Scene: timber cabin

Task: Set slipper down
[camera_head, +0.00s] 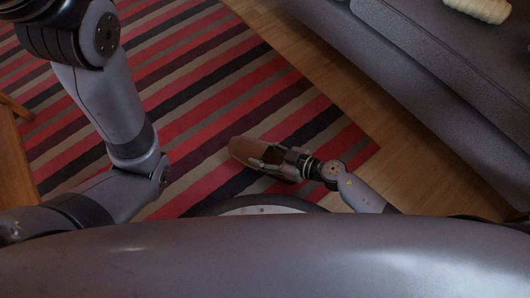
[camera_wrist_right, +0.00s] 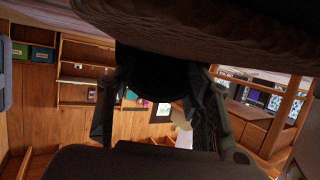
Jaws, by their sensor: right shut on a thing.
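A brown slipper (camera_head: 246,150) is in my right gripper (camera_head: 268,157), low over the striped rug (camera_head: 215,85) in the head view. The gripper is shut on the slipper's near part, and the toe points left. I cannot tell whether the slipper touches the rug. In the right wrist view the slipper's dark brown underside (camera_wrist_right: 220,25) fills the top, and the fingers (camera_wrist_right: 160,110) reach up to it from both sides. My left arm comes in from the left in the head view, but its gripper is out of sight.
A grey sofa (camera_head: 430,75) stands at the right with a cream cushion (camera_head: 480,8) on it. A strip of wooden floor (camera_head: 325,60) lies between sofa and rug. A wooden furniture edge (camera_head: 12,150) is at the far left. The rug beyond the slipper is clear.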

